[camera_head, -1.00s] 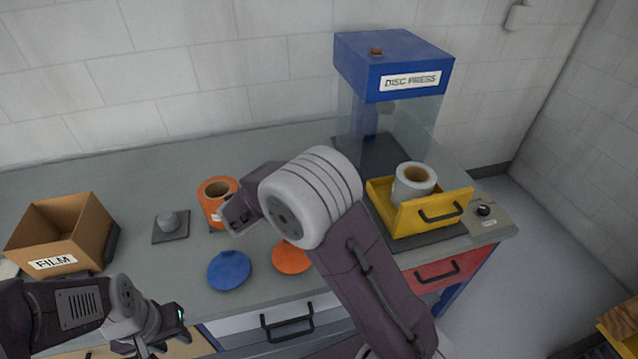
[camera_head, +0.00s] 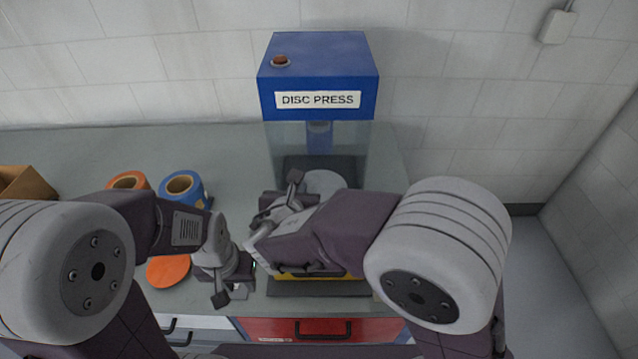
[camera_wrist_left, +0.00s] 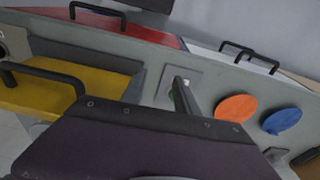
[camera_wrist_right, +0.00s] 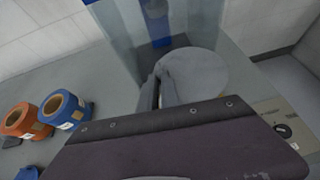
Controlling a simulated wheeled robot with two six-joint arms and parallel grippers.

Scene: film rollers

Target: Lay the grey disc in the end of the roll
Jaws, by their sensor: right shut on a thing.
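A flat round grey disc (camera_wrist_right: 203,75) fills the middle of the right wrist view, and part of it shows in the head view (camera_head: 326,180). My right gripper (camera_head: 285,205) is shut on the disc near its edge, in front of the disc press. The grey roll is hidden behind my right arm and the disc, so I cannot tell whether the disc touches it. The yellow drawer (camera_wrist_left: 82,82) shows in the left wrist view. My left gripper (camera_head: 232,285) hangs near the table's front edge, left of the drawer, with its fingers looking together and empty.
The blue disc press (camera_head: 320,75) with clear walls stands at the back. An orange roll (camera_head: 128,180) and a blue roll (camera_head: 182,187) stand to the left. An orange disc (camera_wrist_left: 237,107) and a blue disc (camera_wrist_left: 282,120) lie on the table (camera_head: 230,150).

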